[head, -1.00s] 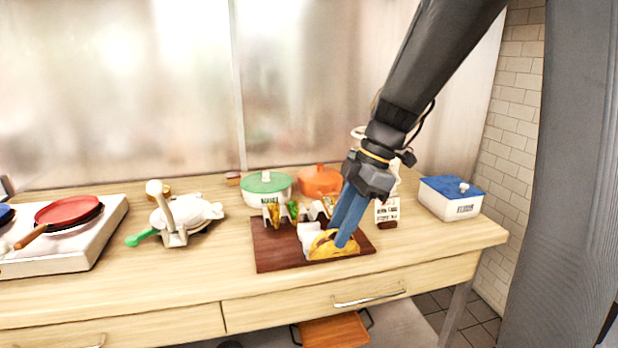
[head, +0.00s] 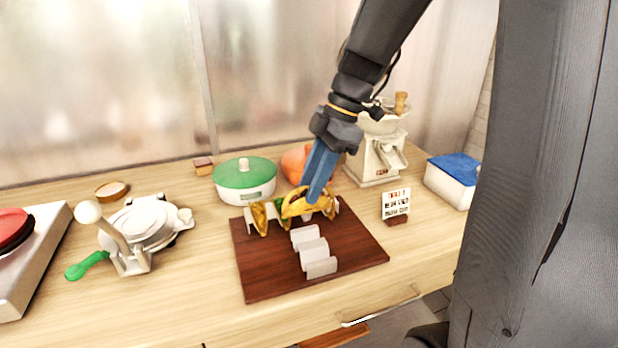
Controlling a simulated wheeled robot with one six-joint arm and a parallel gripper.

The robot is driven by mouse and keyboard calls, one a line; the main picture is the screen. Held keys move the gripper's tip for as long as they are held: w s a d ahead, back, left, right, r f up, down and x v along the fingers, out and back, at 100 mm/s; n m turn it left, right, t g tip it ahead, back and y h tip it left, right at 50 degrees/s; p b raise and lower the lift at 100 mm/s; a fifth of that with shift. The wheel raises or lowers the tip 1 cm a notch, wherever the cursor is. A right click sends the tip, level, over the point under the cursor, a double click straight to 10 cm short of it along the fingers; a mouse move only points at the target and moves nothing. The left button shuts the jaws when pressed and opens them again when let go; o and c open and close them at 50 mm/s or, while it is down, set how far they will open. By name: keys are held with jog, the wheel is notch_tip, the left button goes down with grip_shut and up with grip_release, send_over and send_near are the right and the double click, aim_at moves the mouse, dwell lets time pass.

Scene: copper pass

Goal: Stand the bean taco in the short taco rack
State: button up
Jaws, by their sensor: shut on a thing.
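My gripper (head: 313,194) is shut on a yellow-shelled taco (head: 295,205). It holds the taco at the longer rack (head: 249,220) at the back of the dark wooden board (head: 350,258). Whether the held taco touches that rack, and what its filling is, I cannot tell. The longer rack also has a taco (head: 260,217) at its left end, something green beside it, and another yellow shell (head: 331,208) at its right, partly hidden. The short pale taco rack (head: 318,260) stands empty on the board, nearer the front.
A green-lidded pot (head: 245,180) and an orange pot (head: 296,163) stand behind the board. A grinder (head: 376,158), a small sign (head: 396,204) and a blue-lidded box (head: 452,180) are at right. A tortilla press (head: 140,228) is at left. The board's right part is clear.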

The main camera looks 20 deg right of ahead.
aim_at(323, 193)
jog(key=shift+f+b, duration=3.25)
jog(key=shift+f, duration=1.45)
jog(key=o, duration=1.1)
jog(key=shift+o, duration=0.2)
jog(key=shift+b+v, duration=0.4)
jog(key=shift+v, duration=3.55)
